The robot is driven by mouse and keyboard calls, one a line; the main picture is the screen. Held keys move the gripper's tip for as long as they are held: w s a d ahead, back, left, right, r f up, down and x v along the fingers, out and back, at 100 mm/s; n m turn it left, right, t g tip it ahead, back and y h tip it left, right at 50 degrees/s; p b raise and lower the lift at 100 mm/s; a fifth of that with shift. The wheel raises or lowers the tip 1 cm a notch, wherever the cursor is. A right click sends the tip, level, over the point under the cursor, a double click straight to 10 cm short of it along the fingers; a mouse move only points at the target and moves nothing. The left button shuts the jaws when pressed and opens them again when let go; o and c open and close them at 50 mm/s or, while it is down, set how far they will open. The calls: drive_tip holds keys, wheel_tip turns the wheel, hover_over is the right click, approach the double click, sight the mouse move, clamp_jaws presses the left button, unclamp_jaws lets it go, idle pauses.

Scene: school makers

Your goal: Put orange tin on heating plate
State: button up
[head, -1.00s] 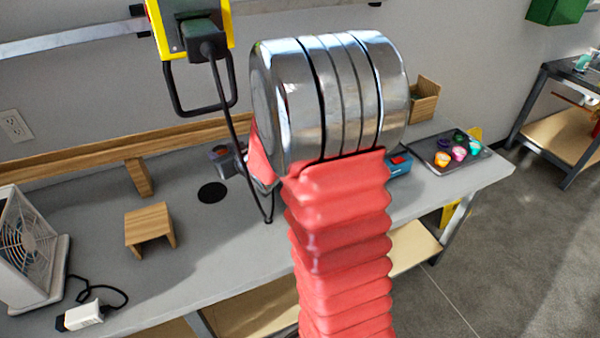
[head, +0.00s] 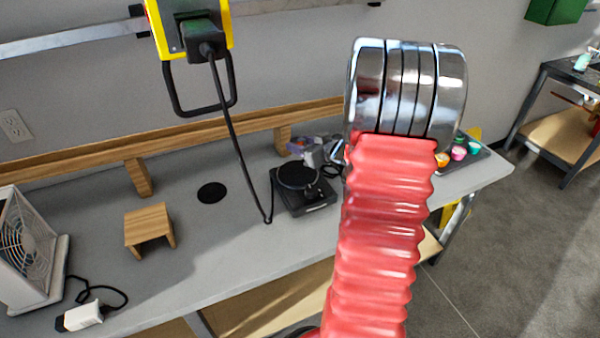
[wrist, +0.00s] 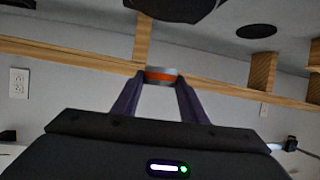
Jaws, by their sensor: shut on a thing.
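The orange tin (wrist: 161,76), a small orange band with a grey rim, is between the purple fingertips of my gripper (wrist: 160,78) in the wrist view. The gripper is shut on it. In the head view my red arm and metal joint stand in front, and I cannot make out the tin there. The heating plate (head: 297,178) is a black device with a round top on the grey bench, just left of my arm. Its round top looks empty. A dark shape at the top of the wrist view may be this plate.
On the grey bench (head: 85,240) stand a wooden stand (head: 148,226) and a white fan (head: 27,248). A black cable (head: 238,140) hangs from the yellow box (head: 190,30) beside the plate. A tray with colourful cups (head: 458,153) is partly hidden at right.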

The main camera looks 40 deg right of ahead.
hover_over(301, 175)
drive_tip(key=shift+f, duration=3.1)
drive_tip(key=shift+f, duration=0.1)
drive_tip(key=shift+f, duration=1.8)
drive_tip(key=shift+f, duration=0.1)
drive_tip(key=o, duration=1)
drive_tip(key=shift+o, duration=0.2)
